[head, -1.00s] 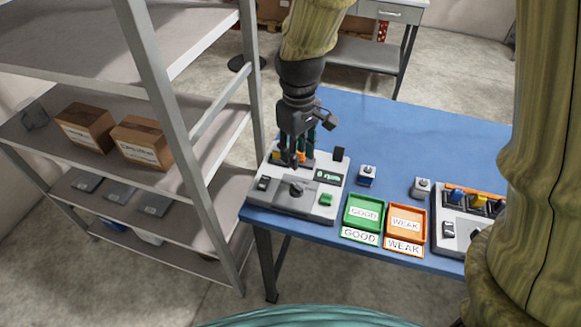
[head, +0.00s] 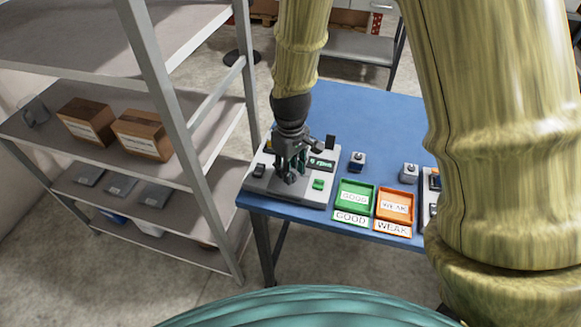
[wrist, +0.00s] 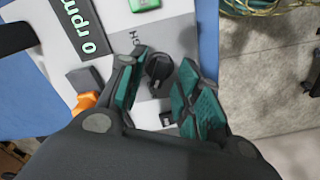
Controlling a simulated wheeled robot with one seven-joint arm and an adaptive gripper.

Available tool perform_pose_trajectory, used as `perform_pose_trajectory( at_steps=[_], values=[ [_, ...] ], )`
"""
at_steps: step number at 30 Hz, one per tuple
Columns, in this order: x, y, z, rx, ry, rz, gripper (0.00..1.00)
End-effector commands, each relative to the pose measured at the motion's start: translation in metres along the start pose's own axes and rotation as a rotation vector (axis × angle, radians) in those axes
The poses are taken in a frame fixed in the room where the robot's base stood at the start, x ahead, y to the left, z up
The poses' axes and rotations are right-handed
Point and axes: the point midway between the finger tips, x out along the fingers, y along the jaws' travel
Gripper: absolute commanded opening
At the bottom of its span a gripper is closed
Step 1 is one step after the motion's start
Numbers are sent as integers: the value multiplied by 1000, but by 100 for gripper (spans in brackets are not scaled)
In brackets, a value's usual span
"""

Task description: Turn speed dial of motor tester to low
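The black speed dial (wrist: 158,67) sits on a grey panel with partly hidden lettering. My gripper (head: 291,176) is over the dial, which it mostly hides in the head view. In the wrist view my gripper (wrist: 160,85) is open, with one green-padded finger on each side of the dial. I cannot tell whether they touch it.
A green button (head: 318,184) and a black rocker switch (head: 259,170) sit on the tester. Green GOOD (head: 370,188) and orange WEAK (head: 411,194) trays stand to its right. A metal shelf (head: 187,181) rises close on the left.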

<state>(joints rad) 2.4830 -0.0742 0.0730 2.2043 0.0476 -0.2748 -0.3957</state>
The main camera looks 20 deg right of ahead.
Motion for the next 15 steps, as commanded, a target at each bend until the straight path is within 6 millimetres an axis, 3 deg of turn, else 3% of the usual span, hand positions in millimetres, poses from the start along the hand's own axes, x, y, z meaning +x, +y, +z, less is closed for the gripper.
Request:
perform_pose_trajectory(
  at_steps=[12,13,15],
  values=[
    [6,0,1,0,-1,0,34],
    [6,0,1,0,-1,0,32],
    [6,0,1,0,-1,0,19]
  ],
)
